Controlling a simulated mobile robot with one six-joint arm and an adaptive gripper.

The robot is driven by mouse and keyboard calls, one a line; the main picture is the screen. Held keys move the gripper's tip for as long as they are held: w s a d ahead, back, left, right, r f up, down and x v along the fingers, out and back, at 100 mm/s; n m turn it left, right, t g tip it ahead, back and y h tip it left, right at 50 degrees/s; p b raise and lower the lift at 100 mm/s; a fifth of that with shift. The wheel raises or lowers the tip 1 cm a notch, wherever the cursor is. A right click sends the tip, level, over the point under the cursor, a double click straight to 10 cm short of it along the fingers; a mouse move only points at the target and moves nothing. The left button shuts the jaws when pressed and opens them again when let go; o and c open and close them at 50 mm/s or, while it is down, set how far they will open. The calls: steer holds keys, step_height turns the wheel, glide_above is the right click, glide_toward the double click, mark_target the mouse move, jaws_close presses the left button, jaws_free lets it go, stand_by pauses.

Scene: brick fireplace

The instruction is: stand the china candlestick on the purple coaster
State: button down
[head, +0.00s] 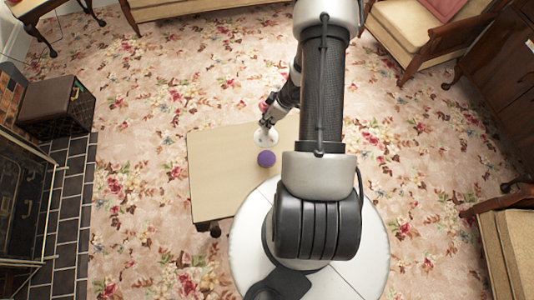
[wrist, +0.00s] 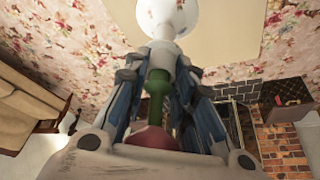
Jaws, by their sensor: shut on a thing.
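The china candlestick (head: 263,138) is in my gripper (head: 267,121), above the pale table in the head view. In the wrist view my gripper (wrist: 163,72) is shut on the candlestick (wrist: 166,18). Its broad white, flower-dotted end points away from the palm, and a green part and a dark red part lie between the fingers. The purple coaster (head: 266,158) lies on the table, just nearer my base than the candlestick. The coaster does not show in the wrist view. The exact gap between the candlestick and the tabletop cannot be told.
The pale table (head: 215,180) has a clear top to the left of the coaster. A brick fireplace (head: 20,205) with a dark hearth is at the left. Flowered carpet surrounds the table.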

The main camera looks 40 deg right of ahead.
step_height(320, 180, down, 20)
steer(key=b, duration=0.9)
steer(key=shift+r, duration=0.15)
steer(key=shift+b, duration=0.35)
steer(key=c, duration=1.3)
jaws_free()
steer(key=shift+f, duration=0.2)
steer(key=shift+c, duration=0.2)
steer(key=shift+r, duration=0.1)
